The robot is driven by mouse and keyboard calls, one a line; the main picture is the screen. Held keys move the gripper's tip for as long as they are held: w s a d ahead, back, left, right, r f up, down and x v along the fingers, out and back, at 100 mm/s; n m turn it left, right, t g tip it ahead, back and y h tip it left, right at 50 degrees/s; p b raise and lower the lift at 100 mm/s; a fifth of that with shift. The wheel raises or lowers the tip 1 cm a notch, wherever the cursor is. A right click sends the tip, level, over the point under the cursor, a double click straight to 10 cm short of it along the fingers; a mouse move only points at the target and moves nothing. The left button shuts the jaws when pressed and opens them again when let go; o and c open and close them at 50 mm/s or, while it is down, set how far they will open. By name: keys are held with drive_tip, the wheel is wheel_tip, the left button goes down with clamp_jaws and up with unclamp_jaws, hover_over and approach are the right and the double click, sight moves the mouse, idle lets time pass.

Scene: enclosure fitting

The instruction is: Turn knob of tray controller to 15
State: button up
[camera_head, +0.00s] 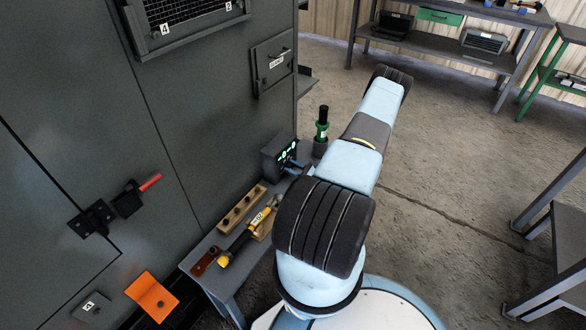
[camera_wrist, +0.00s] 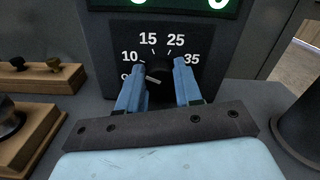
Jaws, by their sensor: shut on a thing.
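The tray controller (camera_head: 278,154) is a dark box with a green display on the small bench against the cabinet. The black knob (camera_wrist: 159,72) sits in the middle of the dial. A white mark on the knob points left, roughly toward the 0, which is partly hidden by a finger. My gripper (camera_wrist: 160,68) has its two blue fingers on either side of the knob, shut on it. In the head view my arm partly hides the controller and the gripper.
A wooden block with knobs (camera_head: 238,210) and a yellow-handled tool (camera_head: 240,243) lie on the bench left of my arm. A green and black bottle-like object (camera_head: 322,125) stands behind the controller. The grey cabinet (camera_head: 180,130) rises to the left. Open floor (camera_head: 450,150) lies right.

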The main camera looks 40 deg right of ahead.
drive_tip(key=shift+d, duration=0.1)
drive_tip(key=m, duration=0.8)
drive_tip(key=shift+d+m, duration=0.2)
drive_tip(key=shift+m, duration=0.4)
idle(0.3)
drive_tip(key=o, duration=0.7)
drive_tip(key=shift+c, duration=0.2)
drive_tip(key=o, duration=0.4)
drive_tip(key=shift+a, duration=0.1)
